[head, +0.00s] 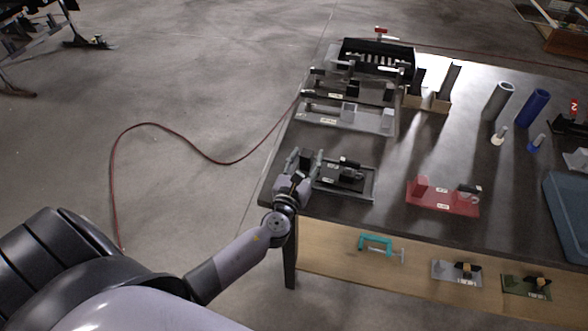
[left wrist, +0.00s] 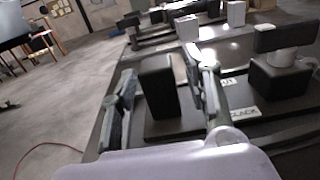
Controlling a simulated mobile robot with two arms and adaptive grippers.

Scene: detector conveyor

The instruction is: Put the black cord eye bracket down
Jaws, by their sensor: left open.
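My left gripper (head: 304,163) is open at the left end of a dark fixture on the table. In the left wrist view its two fingers (left wrist: 165,100) stand on either side of an upright black block, which I take to be the black cord eye bracket (left wrist: 160,80). A gap shows between the block and the left finger; contact with the right finger cannot be told. The block appears to stand on the dark fixture plate (head: 366,193), but its base is partly hidden. A second dark block (left wrist: 278,85) with a round grey part stands to the right. My right gripper is out of view.
Grey fixtures (head: 345,118) and a black slotted rack (head: 375,55) stand farther back. A red fixture (head: 440,204) lies to the right, with bare table between. A wooden lower shelf (head: 325,262) holds several small parts. A red hose (head: 160,126) lies on the floor.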

